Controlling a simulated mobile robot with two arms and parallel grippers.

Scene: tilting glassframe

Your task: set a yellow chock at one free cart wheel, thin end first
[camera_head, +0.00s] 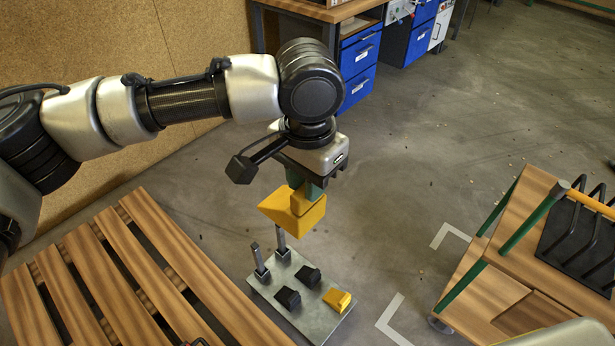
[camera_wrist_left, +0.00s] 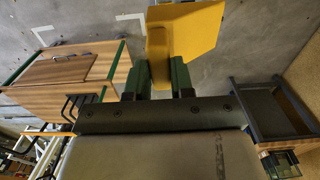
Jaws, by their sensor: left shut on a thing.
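A yellow chock (camera_head: 293,210) is held in my left gripper (camera_head: 308,187), which is shut on it above the grey plate. In the left wrist view the same chock (camera_wrist_left: 190,32) sits between the green fingers of the left gripper (camera_wrist_left: 163,76). The wooden cart (camera_head: 497,305) stands at the right, apart from the held chock. One cart wheel (camera_head: 440,325) shows partly at its lower left corner. My right gripper is not in view.
The grey metal plate (camera_head: 318,325) has two upright posts and stands beside a wooden pallet (camera_head: 150,265). White corner marks (camera_head: 392,318) are on the floor left of the cart. Open floor (camera_head: 400,200) lies between plate and cart. Blue drawers (camera_head: 358,75) stand behind.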

